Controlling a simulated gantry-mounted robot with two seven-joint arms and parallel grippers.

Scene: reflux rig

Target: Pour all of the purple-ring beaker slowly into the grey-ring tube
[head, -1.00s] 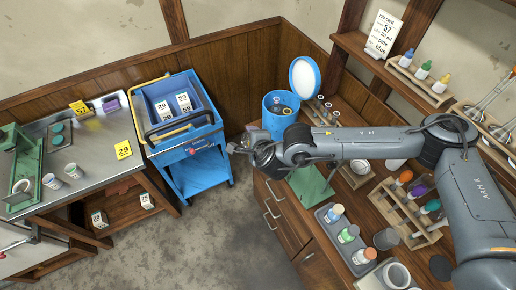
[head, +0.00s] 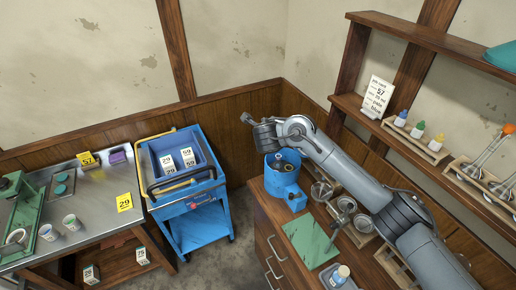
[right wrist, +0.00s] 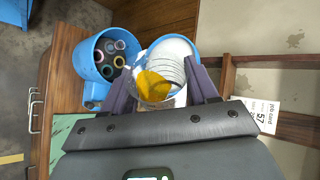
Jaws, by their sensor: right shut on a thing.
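In the right wrist view my right gripper (right wrist: 157,92) is shut on a clear glass beaker (right wrist: 168,74) with yellow-orange liquid in it. I cannot make out its ring colour or exact tilt. The blue round pot (right wrist: 88,74) stands just left of the beaker, holding several tubes with coloured rings; I cannot tell surely which ring is grey. The pot also shows in the head view (head: 290,196). There my right gripper (head: 247,118) is raised behind and left of the pot; the beaker is not clear in it. My left gripper is in neither view.
The pot's open lid (right wrist: 175,47) is partly behind the beaker. A green mat (head: 310,242) lies in front of the pot. A blue cart (head: 197,220) stands to the left. Shelves with a job card (head: 376,97) and dropper bottles (head: 418,130) are at the right.

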